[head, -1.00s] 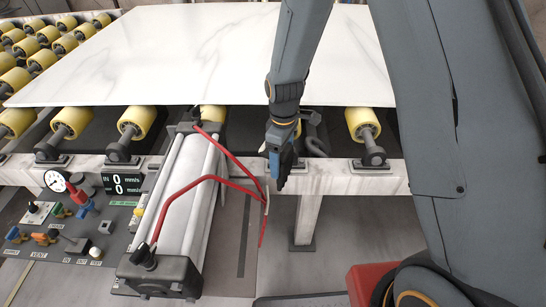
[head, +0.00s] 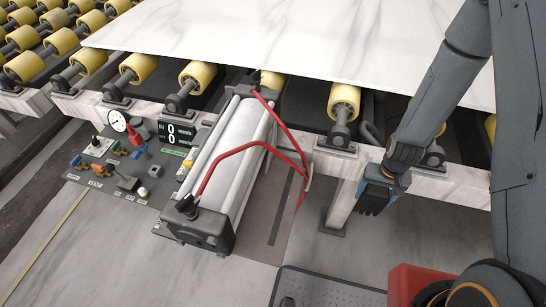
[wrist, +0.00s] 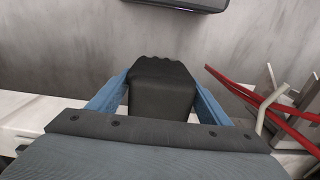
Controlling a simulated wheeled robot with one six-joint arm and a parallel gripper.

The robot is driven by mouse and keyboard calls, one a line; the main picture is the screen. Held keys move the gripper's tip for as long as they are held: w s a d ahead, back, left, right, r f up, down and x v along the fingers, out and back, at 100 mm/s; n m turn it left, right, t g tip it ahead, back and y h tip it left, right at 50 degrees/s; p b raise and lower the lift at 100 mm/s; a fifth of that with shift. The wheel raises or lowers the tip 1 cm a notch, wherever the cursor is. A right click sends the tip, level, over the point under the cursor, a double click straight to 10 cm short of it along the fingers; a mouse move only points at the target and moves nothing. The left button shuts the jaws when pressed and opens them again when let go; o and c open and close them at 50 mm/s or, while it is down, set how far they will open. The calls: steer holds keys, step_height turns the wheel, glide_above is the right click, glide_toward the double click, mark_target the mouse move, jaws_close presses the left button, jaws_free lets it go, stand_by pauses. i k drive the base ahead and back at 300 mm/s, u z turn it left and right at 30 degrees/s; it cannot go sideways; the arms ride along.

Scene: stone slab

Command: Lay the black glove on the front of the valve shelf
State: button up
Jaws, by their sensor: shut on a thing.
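My gripper (head: 381,188) is at the right in the head view, in front of the roller frame. It is shut on the black glove (head: 372,203), which hangs from the jaws. In the wrist view the black glove (wrist: 160,88) fills the space between the two blue fingers, its finger ends pointing away. The valve shelf (head: 160,172) is the dark grey panel at the left in the head view, holding coloured valves, a gauge and switches. The gripper is well to the right of it, apart from it.
A silver cylinder (head: 238,155) with red hoses (head: 240,147) stands between the shelf and my gripper. A white marble slab (head: 300,35) lies on yellow rollers (head: 197,75) behind.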

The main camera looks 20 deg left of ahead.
mark_target(175, 183)
steer(key=z, duration=1.85)
steer(key=k, duration=2.5)
steer(key=u, duration=0.7)
